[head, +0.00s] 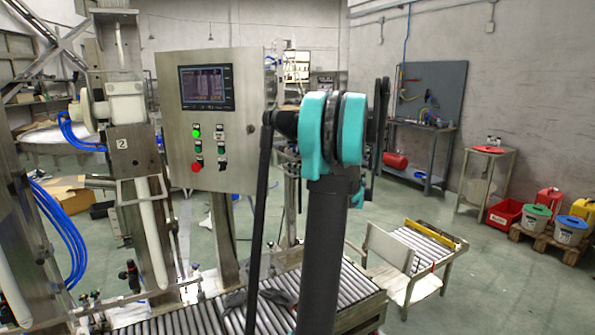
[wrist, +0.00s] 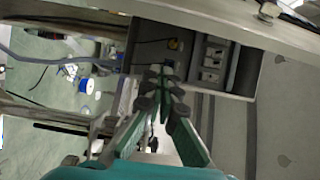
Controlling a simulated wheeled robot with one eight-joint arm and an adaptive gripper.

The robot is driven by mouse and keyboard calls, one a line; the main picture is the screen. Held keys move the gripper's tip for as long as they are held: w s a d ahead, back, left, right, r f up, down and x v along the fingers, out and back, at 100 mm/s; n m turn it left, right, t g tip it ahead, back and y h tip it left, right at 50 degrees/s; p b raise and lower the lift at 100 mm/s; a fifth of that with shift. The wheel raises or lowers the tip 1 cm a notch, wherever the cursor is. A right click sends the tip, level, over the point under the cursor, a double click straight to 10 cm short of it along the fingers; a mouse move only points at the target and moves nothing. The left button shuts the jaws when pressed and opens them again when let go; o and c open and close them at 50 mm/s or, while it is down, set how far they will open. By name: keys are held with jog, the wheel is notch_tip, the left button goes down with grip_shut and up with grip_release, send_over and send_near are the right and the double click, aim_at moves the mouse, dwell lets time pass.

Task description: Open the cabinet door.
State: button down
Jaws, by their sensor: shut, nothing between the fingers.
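The steel cabinet (head: 175,130) stands left of centre in the head view. Its front carries a screen (head: 206,88), a green lamp, several small switches and a red button (head: 196,167). From this angle I cannot tell whether its door is ajar. My arm stands just right of the cabinet, and my gripper is hidden in the head view. In the wrist view my gripper (wrist: 163,98) is shut, its fingers meeting with nothing between them. Beyond the fingertips is a dark recess (wrist: 152,44) with grey block-like parts (wrist: 214,58); I cannot tell whether it is the cabinet's inside.
A roller conveyor (head: 180,322) runs below the cabinet. A second short roller table (head: 425,245) stands right of my arm. Blue hoses (head: 60,235) hang at the left. Open floor lies at the right, before a red bin (head: 504,214) and several coloured containers.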

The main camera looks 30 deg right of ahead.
jog(key=a, duration=0.2)
jog(key=w+a, duration=0.1)
jog(key=a, duration=0.2)
jog(key=shift+w+a, duration=0.3)
jog(key=shift+w, duration=0.1)
jog(key=s+a+m+t+h, duration=0.1)
jog(key=s+a+h, duration=0.1)
jog(key=s+a, duration=0.5)
jog(key=s+a+m+h, duration=0.1)
jog(key=s+a, duration=0.6)
jog(key=a, duration=0.7)
jog(key=shift+a+m+t+h, duration=0.25)
jog(key=shift+m+t+h, duration=0.15)
jog(key=shift+h, duration=0.1)
